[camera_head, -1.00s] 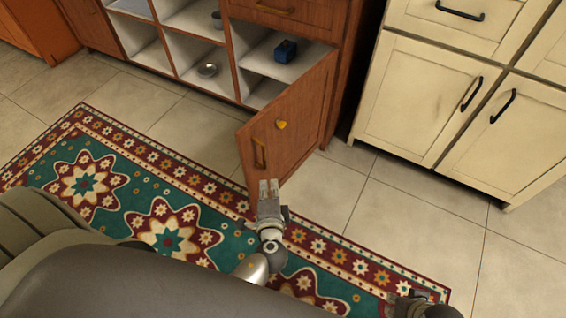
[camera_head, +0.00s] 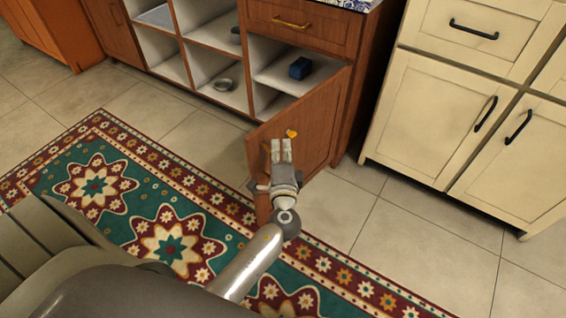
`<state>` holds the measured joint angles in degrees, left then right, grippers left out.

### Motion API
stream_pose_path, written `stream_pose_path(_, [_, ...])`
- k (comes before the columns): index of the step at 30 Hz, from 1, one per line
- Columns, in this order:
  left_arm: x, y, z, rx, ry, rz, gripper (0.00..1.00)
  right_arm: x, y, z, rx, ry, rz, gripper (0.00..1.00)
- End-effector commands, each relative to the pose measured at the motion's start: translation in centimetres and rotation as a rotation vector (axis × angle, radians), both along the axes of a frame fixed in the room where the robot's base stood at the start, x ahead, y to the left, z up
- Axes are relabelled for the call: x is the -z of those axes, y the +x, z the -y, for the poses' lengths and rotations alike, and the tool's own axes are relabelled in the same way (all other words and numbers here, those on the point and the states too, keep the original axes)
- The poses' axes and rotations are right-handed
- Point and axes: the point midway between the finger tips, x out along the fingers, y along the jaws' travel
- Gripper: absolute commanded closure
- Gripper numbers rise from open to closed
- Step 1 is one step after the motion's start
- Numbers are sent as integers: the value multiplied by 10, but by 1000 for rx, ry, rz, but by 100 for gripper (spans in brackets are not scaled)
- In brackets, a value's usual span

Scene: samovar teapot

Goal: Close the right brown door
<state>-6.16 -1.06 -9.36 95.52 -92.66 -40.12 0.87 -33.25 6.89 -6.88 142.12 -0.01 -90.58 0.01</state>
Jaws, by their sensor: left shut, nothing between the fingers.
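The right brown door (camera_head: 318,120) stands open at the right end of the brown cabinet, swung out toward the rug and hinged on its right side. A small yellow heart-shaped piece shows on its face. My left gripper (camera_head: 281,148) is shut and empty, in front of the door's face near its left, free edge. It hides most of the door's handle. I cannot tell whether the fingertips touch the door. My right gripper is out of view.
The open brown cabinet (camera_head: 246,56) has white shelves with a blue box (camera_head: 300,68) and a small grey bowl (camera_head: 224,84). Cream cabinets (camera_head: 436,118) stand to the right. A patterned rug (camera_head: 170,236) lies in front; tiles are clear at right.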

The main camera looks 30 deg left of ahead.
Motion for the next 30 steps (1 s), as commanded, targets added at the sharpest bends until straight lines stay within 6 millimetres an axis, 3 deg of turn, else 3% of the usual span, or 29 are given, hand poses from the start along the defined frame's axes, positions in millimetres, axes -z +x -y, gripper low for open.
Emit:
stream_pose_path(6, [1, 4, -27, -3, 2, -2, 100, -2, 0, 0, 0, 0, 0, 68])
stream_pose_path(23, [1, 6, -35, 1, 2, -2, 100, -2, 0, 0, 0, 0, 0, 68])
stream_pose_path(30, [2, 8, -51, 34, 4, -3, 100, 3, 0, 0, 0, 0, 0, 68])
